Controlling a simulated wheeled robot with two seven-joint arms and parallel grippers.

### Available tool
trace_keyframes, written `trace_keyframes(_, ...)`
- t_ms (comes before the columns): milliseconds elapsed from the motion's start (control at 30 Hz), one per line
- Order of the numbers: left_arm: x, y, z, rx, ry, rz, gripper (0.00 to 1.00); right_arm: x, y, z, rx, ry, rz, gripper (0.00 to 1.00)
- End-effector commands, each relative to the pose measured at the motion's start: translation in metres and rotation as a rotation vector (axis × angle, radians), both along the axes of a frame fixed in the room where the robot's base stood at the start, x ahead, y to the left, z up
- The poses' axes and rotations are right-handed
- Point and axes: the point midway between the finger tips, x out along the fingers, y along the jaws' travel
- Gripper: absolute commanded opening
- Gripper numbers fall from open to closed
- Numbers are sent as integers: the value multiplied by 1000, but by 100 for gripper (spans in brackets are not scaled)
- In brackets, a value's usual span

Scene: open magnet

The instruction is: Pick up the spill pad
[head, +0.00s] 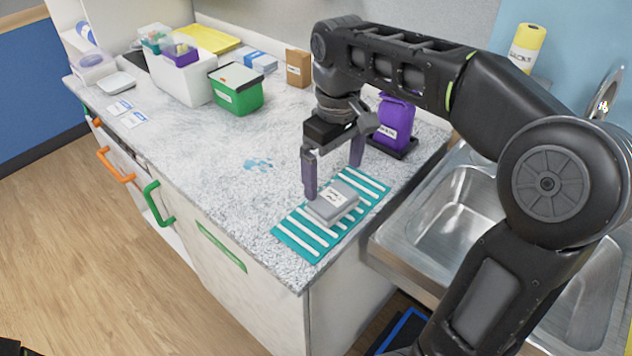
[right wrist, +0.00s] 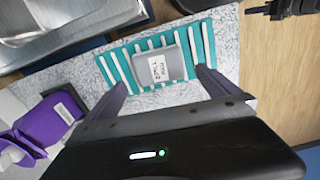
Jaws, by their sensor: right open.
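The spill pad (head: 333,203) is a grey rounded block with a white label. It lies on a teal mat with white stripes (head: 293,243) near the counter's front corner. In the right wrist view the pad (right wrist: 172,67) shows its label, on the striped mat (right wrist: 205,42). My right gripper (head: 333,174) is open and empty, pointing down just above and behind the pad. Its two fingers (right wrist: 163,85) stand wide apart, to either side of the pad in the wrist view, and do not appear to touch it. My left gripper is not in view.
A sink (head: 455,205) lies right of the counter (head: 200,150). A purple bag (head: 396,118) stands on a dark tray behind the gripper. A green box (head: 238,92), a white bin (head: 178,78) and a cardboard box (head: 298,68) stand further back. A blue spill (head: 258,164) marks the clear mid-counter.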

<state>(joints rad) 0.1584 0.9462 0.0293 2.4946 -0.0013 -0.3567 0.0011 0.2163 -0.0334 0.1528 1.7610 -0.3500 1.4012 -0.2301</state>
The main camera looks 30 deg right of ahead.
Motion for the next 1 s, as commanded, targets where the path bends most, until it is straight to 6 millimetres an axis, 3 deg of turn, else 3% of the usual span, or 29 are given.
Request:
trace_keyframes(333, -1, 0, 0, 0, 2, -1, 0, 0, 0, -1, 0, 0, 0, 100)
trace_keyframes(600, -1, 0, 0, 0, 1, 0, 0, 0, 0, -24, 1, 2, -1, 100)
trace_keyframes(1000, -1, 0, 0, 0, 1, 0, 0, 1, 0, -30, 1, 0, -1, 100)
